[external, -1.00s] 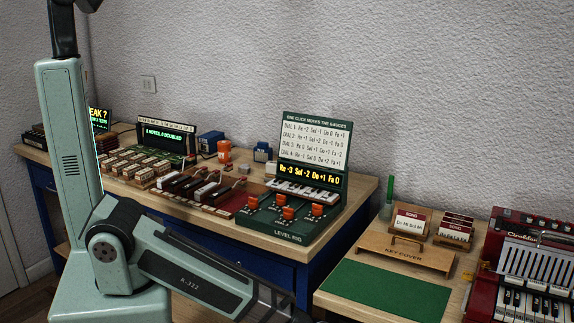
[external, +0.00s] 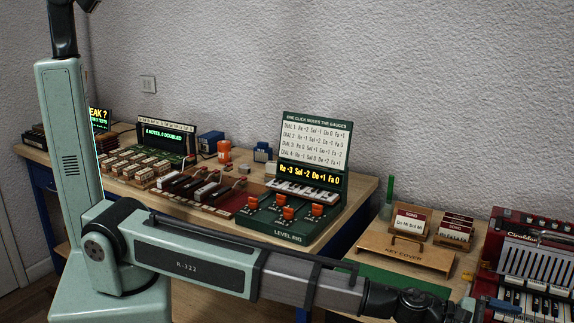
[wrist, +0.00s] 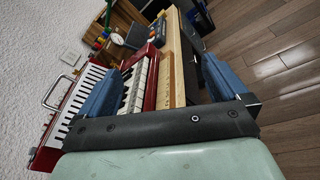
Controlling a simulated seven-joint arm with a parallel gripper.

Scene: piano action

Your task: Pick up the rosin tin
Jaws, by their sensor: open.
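I cannot pick out the rosin tin with certainty in either view. My gripper is at the right of the external view (external: 495,306), over the front of the red accordion (external: 535,255), and partly cut off by the lower edge. In the wrist view its two blue fingers (wrist: 160,63) stand wide apart with nothing held between them. Between and beyond them are a red body with white keys (wrist: 136,84) and a wooden table edge (wrist: 174,55). Small coloured items (wrist: 104,38) lie farther off, too small to name.
The wooden key cover (external: 405,256) and song cards (external: 410,222) stand behind my forearm. The level rig (external: 300,200) is on the left bench. Wooden floor (wrist: 270,60) is open at right.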

